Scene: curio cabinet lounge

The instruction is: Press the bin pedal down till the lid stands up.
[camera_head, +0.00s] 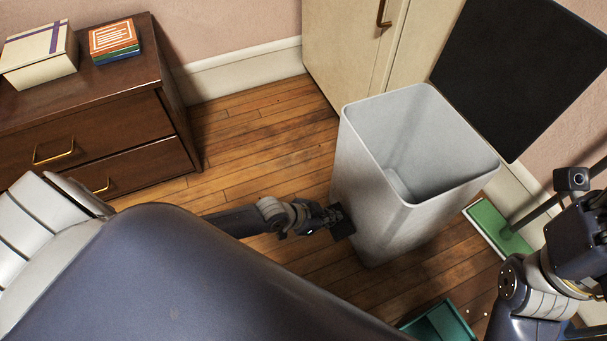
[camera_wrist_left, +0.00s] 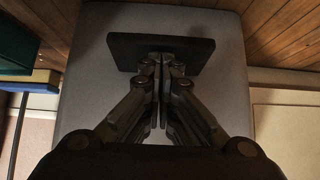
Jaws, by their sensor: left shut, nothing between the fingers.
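The bin (camera_head: 380,220) is a tall pale grey box with an open, empty-looking top. Its flat black lid (camera_head: 525,75) stands up at the back right, clear of the opening. The black pedal (camera_head: 343,226) juts from the low front of the bin. In the left wrist view, the pedal (camera_wrist_left: 185,52) is a dark plate against the pale bin wall (camera_wrist_left: 222,95). My left gripper (camera_head: 333,216) is shut and empty, with its fingertips at the pedal, seemingly touching it. My right arm is at the right edge; its fingers cannot be made out.
A dark wood drawer chest (camera_head: 90,115) with books (camera_head: 114,40) and a box (camera_head: 40,58) stands at the left. A cream cabinet (camera_head: 345,45) is behind the bin. A green broom head (camera_head: 490,225) and a teal dustpan-like tray (camera_head: 445,322) lie right of and before the bin.

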